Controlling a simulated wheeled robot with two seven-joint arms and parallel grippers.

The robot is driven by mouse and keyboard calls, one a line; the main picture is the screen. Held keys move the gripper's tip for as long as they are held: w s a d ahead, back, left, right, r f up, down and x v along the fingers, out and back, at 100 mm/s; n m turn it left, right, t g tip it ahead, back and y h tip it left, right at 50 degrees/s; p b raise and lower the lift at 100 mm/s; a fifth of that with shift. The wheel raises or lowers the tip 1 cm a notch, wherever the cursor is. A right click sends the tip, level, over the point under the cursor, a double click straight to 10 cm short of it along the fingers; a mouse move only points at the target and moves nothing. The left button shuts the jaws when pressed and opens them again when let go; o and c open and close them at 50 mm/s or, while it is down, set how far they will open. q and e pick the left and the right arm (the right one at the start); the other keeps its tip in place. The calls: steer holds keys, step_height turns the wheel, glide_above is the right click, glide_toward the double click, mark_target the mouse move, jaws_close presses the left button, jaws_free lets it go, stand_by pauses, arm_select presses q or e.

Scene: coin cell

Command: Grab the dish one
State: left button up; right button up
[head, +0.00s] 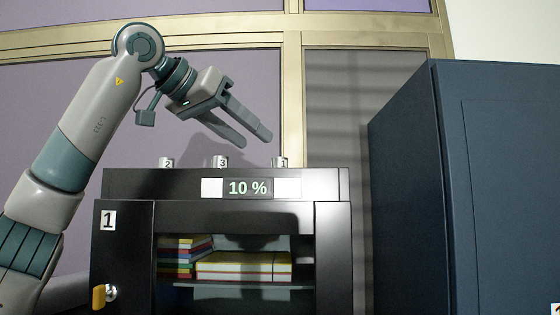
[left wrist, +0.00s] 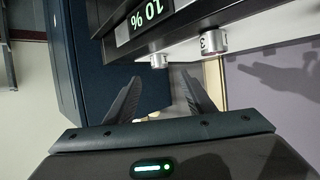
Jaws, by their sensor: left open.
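No dish is plain to see in either view. Small metal cylinders stand in a row on top of the black cabinet (head: 325,183): one marked 2 (head: 167,162), one marked 3 (head: 221,162), and a right-hand one (head: 279,162) whose mark I cannot read. My left gripper (head: 255,140) is open and empty, above and slightly left of the right-hand cylinder, apart from it. In the left wrist view, the open fingers (left wrist: 161,78) point towards a cylinder (left wrist: 159,61), with the cylinder marked 3 (left wrist: 213,42) to the right. My right gripper is out of view.
The cabinet front has a display (head: 248,188) reading 10 %, a door marked 1 (head: 108,220) with a yellow-tagged lock (head: 103,295), and a window showing stacked books or boxes (head: 243,265). A tall dark blue cabinet (head: 500,180) stands at the right. A gold-framed window wall is behind.

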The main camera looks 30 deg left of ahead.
mark_target(277, 158)
arm_select(q)
steer(key=p+x, duration=0.1)
steer(key=x, duration=0.3)
steer(key=shift+w+a, duration=0.1)
steer(key=shift+w+f, duration=0.25)
steer(key=shift+w, duration=0.15)
steer(key=shift+w+d+p, duration=0.3)
steer(key=shift+w+p, duration=0.1)
steer(key=shift+p, duration=0.15)
steer(key=p+x, duration=0.2)
steer(key=x, duration=0.2)
steer(key=shift+s+f, duration=0.1)
steer(key=shift+w+f, duration=0.2)
